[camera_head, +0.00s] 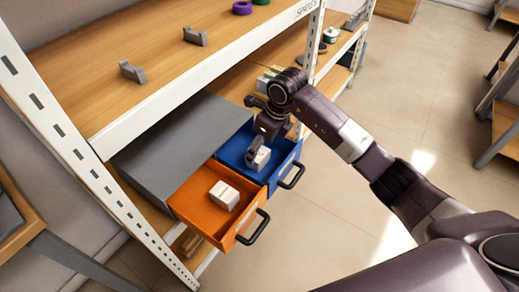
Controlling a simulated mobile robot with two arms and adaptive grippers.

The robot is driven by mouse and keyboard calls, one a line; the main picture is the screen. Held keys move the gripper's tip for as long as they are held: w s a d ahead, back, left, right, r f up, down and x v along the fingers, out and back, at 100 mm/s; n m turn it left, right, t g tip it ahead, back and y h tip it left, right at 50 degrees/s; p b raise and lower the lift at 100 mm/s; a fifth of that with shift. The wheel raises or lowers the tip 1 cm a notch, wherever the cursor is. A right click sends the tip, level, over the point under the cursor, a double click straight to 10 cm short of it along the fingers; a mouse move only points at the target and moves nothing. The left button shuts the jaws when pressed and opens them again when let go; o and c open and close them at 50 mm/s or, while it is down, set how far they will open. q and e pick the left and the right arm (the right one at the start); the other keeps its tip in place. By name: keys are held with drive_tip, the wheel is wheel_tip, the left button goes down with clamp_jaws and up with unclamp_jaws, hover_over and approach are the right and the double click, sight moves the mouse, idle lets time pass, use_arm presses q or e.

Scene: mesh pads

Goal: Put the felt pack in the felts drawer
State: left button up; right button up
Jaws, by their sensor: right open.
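An orange drawer (187,209) and a blue drawer (287,157) stand pulled out side by side from a grey cabinet (172,146). Their labels are too small to read. A white pack (224,194) lies in the orange drawer. A second pale pack (262,159) is in the blue drawer, partly hidden by my right gripper. I cannot tell which pack is the felt pack. My right gripper (254,151) points down into the blue drawer, right at the pale pack, with its jaws open. My left gripper is not in view.
The cabinet sits on a lower wooden shelf, under an upper shelf board (150,72) with two grey brackets and purple and green rolls. A white perforated post (312,45) rises behind my right arm. Small boxes (267,79) lie behind the blue drawer.

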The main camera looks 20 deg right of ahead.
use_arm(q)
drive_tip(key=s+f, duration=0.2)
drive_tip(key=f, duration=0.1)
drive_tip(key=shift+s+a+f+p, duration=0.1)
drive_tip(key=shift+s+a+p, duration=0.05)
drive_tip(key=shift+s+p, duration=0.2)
use_arm(e)
drive_tip(key=v, duration=1)
drive_tip(key=shift+r, duration=0.2)
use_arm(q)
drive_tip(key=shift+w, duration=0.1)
